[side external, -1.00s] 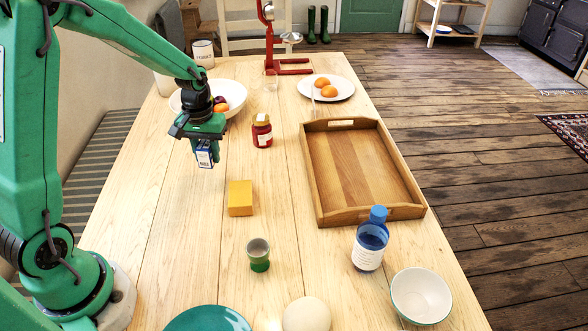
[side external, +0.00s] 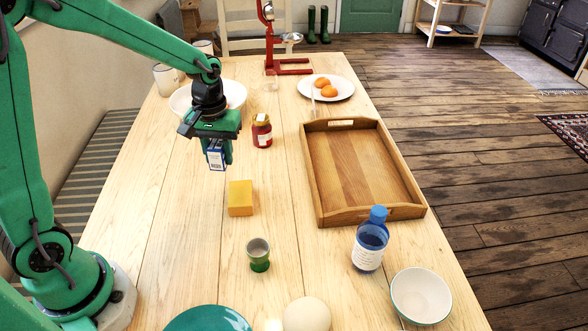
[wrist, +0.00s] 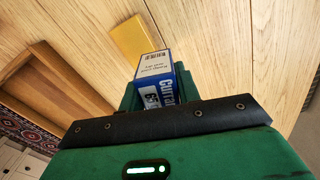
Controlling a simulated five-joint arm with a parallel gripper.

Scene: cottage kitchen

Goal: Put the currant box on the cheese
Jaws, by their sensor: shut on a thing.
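The currant box (side external: 216,156) is a small blue and white carton. My gripper (side external: 218,163) is shut on it and holds it upright above the table. In the wrist view the box (wrist: 153,75) shows its lettered side and a white end with a barcode, between my fingers. The cheese (side external: 240,198) is a yellow-orange block lying on the table, below and a little right of the box in the side view. It also shows in the wrist view (wrist: 136,39), apart from the box. Nothing lies on the cheese.
A red jar (side external: 262,131) stands just right of my gripper. A wooden tray (side external: 312,185) lies further right. A green cup (side external: 258,255), a blue bottle (side external: 370,241) and a bowl (side external: 420,296) stand nearer the camera. A white bowl (side external: 236,92) is behind my gripper.

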